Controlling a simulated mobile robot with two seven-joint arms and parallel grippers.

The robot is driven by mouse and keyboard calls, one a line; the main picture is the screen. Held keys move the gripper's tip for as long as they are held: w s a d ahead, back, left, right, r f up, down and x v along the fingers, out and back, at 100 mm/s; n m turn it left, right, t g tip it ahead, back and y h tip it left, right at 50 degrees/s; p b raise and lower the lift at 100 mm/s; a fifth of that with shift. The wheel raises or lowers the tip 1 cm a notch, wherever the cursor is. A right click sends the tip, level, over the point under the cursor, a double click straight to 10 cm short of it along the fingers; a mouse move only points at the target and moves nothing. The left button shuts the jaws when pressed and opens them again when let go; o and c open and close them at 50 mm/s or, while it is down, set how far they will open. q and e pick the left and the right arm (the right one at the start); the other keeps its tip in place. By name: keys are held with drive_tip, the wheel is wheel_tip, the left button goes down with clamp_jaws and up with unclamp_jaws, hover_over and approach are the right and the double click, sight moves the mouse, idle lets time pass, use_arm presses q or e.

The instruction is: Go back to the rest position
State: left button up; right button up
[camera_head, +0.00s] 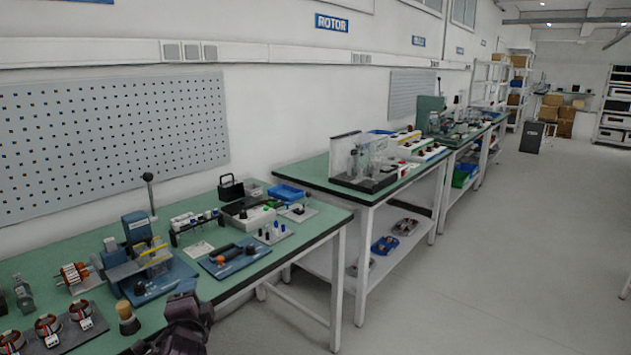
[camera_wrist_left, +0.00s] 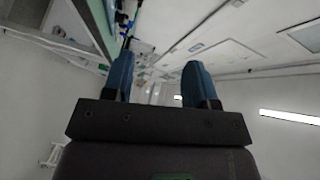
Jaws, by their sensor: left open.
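My left gripper (camera_wrist_left: 158,66) shows in the left wrist view with its two blue fingers apart and nothing between them. It points out into the room, with white wall, ceiling panels and a bench edge in the background. My right gripper is not in view.
The near bench holds a blue lever press (camera_head: 140,240), stators (camera_head: 48,325), a wooden-handled tool (camera_head: 128,318) and a blue tray (camera_head: 285,192). A second bench (camera_head: 400,187) with a clear-sided fixture stands behind. The grey floor (camera_head: 520,270) at right is clear.

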use_arm(q)
drive_tip(key=s+f+n+g+h, duration=0.1)
drive_tip(key=s+f+n+g, duration=0.1)
drive_tip(key=s+f+n, duration=0.2)
drive_tip(key=s+a+f+n+g+h, duration=0.1)
drive_tip(key=s+f+n, duration=0.3)
drive_tip(key=s+f, duration=0.6)
drive_tip(key=s+f+n+g+h, duration=0.2)
drive_tip(key=s+f, duration=0.5)
drive_tip(key=s, duration=1.4)
drive_tip(key=shift+s+a+f+n+g+p, duration=0.3)
drive_tip(key=shift+n+p, duration=0.1)
drive_tip(key=shift+n, duration=0.5)
drive_tip(key=shift+c, duration=0.9)
